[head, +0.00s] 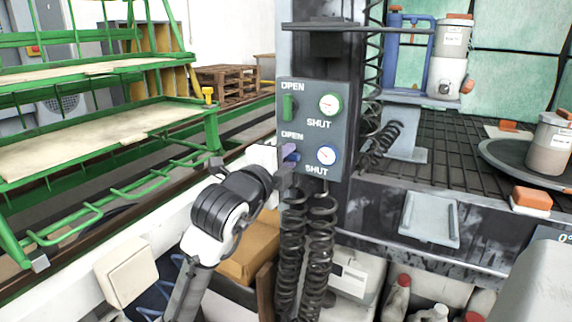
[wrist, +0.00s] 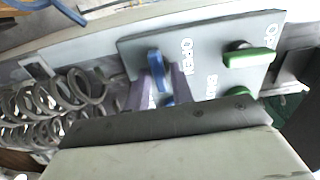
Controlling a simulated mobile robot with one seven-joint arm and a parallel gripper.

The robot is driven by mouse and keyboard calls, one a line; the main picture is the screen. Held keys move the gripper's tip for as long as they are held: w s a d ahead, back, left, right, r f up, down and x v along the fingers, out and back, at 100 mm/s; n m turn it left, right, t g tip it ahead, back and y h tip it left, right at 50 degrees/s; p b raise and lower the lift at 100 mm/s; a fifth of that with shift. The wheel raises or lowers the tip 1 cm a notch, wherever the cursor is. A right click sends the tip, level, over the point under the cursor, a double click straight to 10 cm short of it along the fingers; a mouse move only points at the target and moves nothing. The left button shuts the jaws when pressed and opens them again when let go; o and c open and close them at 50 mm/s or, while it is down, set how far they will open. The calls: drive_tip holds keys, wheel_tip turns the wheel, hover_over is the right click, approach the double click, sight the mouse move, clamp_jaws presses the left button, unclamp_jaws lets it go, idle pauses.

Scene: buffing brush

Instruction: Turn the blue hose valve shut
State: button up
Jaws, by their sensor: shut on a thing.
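The blue valve handle (head: 294,157) is on the lower part of a grey panel (head: 338,108), below the lower OPEN label and left of a blue-rimmed gauge (head: 326,155). My gripper (head: 288,151) is at this handle, its fingers mostly covering it. In the wrist view the blue handle (wrist: 156,68) stands between the two purple-grey fingers of my gripper (wrist: 160,88), which is shut on it. The handle lies roughly crosswise to the green handle (wrist: 250,58). Its lower part is partly hidden by the fingers.
The green handle (head: 288,107) stands upright above, beside a green-rimmed gauge (head: 330,105). Black coiled hoses (head: 322,245) hang under the panel; a box (head: 250,250) sits below. A green rack (head: 110,130) is at left, a grated bench (head: 455,140) at right.

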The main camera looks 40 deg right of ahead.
idle(0.3)
drive_tip(key=o, duration=0.7)
drive_tip(key=shift+o, duration=0.2)
drive_tip(key=v, duration=1.4)
drive_tip(key=shift+b, duration=0.45)
drive_tip(key=shift+d+f, duration=0.1)
drive_tip(key=shift+d, duration=0.05)
